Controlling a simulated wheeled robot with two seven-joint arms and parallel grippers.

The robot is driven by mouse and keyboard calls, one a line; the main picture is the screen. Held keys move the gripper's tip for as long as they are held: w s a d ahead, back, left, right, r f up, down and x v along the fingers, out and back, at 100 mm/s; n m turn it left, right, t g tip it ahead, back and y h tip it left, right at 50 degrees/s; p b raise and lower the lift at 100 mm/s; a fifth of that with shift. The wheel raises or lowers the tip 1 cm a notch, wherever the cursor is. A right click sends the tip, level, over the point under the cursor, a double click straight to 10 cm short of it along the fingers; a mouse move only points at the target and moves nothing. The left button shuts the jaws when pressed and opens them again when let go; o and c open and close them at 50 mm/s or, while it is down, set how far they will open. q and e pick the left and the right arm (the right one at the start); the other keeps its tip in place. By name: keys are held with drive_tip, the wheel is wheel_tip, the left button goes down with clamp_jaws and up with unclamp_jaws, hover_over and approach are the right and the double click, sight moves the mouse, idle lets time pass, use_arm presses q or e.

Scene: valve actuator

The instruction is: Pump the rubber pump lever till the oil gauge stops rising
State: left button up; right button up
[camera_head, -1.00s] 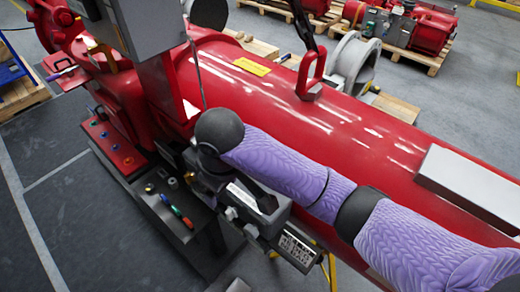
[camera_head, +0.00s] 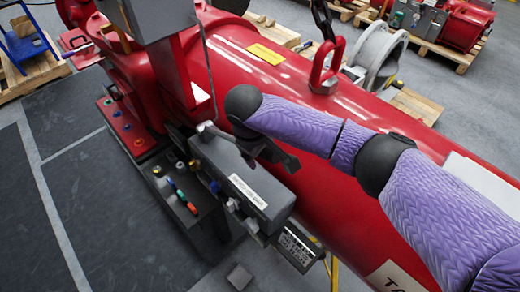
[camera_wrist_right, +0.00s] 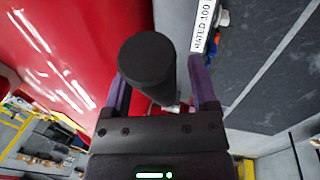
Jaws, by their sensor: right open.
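The black rubber pump lever (camera_wrist_right: 147,60) shows in the right wrist view as a thick round-ended bar between my fingers. I cannot make out the oil gauge. My left gripper is out of view.
The large red cylinder (camera_head: 310,130) runs behind my right arm. A dark ledge with coloured fittings (camera_head: 180,195) is left of the pump box. A red lifting eye (camera_head: 327,66) with a chain stands on the cylinder. Open floor (camera_head: 115,215) lies at the left.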

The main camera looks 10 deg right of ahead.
drive_tip(key=shift+c, duration=0.3)
clamp_jaws()
idle(1.0)
